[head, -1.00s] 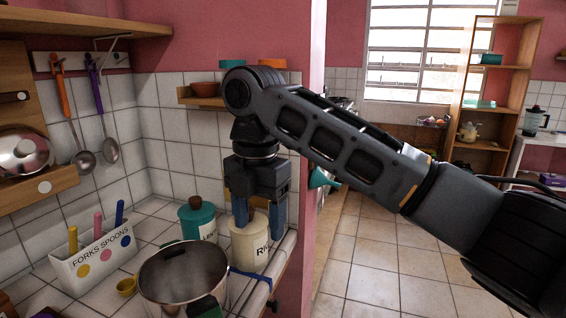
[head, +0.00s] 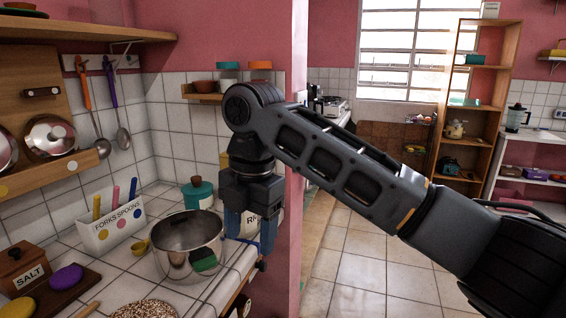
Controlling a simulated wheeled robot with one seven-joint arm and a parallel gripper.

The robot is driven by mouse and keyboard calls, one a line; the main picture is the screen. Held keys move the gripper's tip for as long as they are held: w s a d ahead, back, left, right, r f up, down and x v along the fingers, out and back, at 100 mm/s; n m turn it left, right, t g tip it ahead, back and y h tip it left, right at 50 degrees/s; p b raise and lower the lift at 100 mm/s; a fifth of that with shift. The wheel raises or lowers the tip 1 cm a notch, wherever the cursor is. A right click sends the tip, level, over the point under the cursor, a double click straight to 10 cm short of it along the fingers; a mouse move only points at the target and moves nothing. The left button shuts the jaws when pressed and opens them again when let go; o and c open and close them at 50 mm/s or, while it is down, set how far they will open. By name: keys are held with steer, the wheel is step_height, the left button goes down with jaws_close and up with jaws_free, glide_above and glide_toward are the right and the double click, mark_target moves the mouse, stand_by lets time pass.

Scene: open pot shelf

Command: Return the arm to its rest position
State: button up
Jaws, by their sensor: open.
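My gripper (head: 250,238) points down at the right end of the tiled counter, in front of the cream canister marked R (head: 247,222). Its two blue fingers are apart, with nothing seen between them. My dark grey arm reaches in from the right side of the head view. The gripper hides part of the canister. I cannot tell whether the fingers touch anything. A steel pot (head: 188,242) stands on the counter just left of the gripper.
A teal canister (head: 197,193), a forks and spoons holder (head: 110,225) and a salt box (head: 25,268) stand on the counter. A pink wall end (head: 297,150) is close behind my arm. Open tiled floor (head: 360,245) lies to the right, before an open shelf (head: 478,125).

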steer(key=s+a+f+m+t+y, duration=0.1)
steer(key=s+a+f+m+y, duration=0.65)
steer(key=a+f, duration=0.4)
steer(key=s+d+f+m+t+y, duration=0.3)
steer(key=s+d+f+m+t, duration=0.2)
steer(key=s+f+m, duration=0.25)
steer(key=s+d+f+m+t+h, duration=0.2)
steer(key=s+d+m+t+h, duration=0.1)
steer(key=s+d+m, duration=0.5)
steer(key=s+d+f+m+t+h, duration=0.2)
steer(key=s+d+m+t+h, duration=0.3)
steer(key=d, duration=0.5)
steer(key=s+d+r+m+h, duration=0.1)
steer(key=s+d+r, duration=0.4)
steer(key=s+d, duration=0.2)
steer(key=s+d+r+m+h, duration=0.1)
steer(key=s+d+r+h, duration=0.1)
steer(key=s+d+r, duration=0.3)
steer(key=s+d, duration=0.3)
steer(key=s, duration=0.2)
steer(key=shift+s+d+r+t, duration=0.25)
steer(key=shift+s+t, duration=0.05)
steer(key=shift+t, duration=0.1)
